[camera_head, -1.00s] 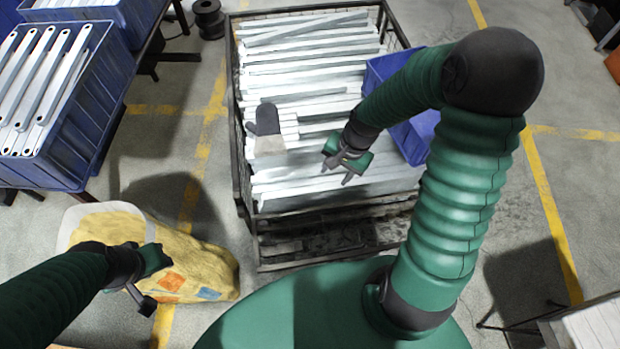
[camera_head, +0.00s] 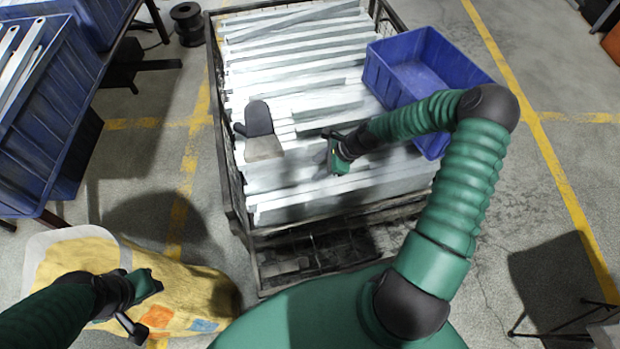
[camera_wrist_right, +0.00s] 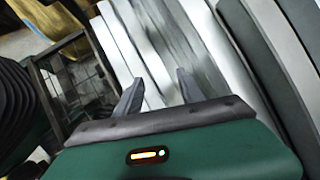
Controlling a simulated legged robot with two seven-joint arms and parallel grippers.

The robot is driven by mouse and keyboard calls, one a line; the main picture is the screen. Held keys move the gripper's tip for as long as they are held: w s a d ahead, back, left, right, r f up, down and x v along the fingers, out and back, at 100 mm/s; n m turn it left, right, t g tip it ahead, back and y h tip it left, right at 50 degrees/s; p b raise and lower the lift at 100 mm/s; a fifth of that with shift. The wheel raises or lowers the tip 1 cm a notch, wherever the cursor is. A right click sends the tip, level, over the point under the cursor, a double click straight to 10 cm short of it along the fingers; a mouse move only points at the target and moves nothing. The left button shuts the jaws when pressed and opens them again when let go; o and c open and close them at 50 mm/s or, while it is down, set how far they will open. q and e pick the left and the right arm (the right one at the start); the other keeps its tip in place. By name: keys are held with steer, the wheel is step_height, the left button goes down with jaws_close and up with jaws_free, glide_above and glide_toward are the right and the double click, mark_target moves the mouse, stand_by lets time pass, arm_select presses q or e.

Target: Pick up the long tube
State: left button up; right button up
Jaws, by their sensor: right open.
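Several long galvanized tubes (camera_head: 300,68) lie side by side in layers in a dark metal cage crate (camera_head: 222,150). Which one is the task's tube, I cannot tell. My right gripper (camera_head: 328,161) is low over the near tubes, right of a grey glove. In the right wrist view its two fingers (camera_wrist_right: 157,88) are apart, with pale tubes (camera_wrist_right: 150,48) beyond and between them. Nothing is seen clamped, and contact with a tube cannot be told. My left gripper (camera_head: 145,306) is above a yellow sack at lower left; its jaws are unclear.
The grey glove (camera_head: 259,131) lies on the tubes. A blue bin (camera_head: 425,65) sits at the crate's right side, close to my right forearm. The yellow sack (camera_head: 195,285) lies on the floor. Blue crates (camera_head: 45,130) stand at left. Floor right of the crate is mostly clear.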

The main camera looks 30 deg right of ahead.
mark_target(311, 174)
steer(key=b+x, duration=0.1)
steer(key=x, duration=0.2)
steer(key=b+x, duration=0.1)
steer(key=shift+s+f+b, duration=0.15)
steer(key=shift+f+b, duration=0.15)
steer(key=shift+f, duration=0.25)
steer(key=shift+a+f, duration=0.1)
steer(key=shift+f, duration=0.05)
jaws_close()
stand_by(0.7)
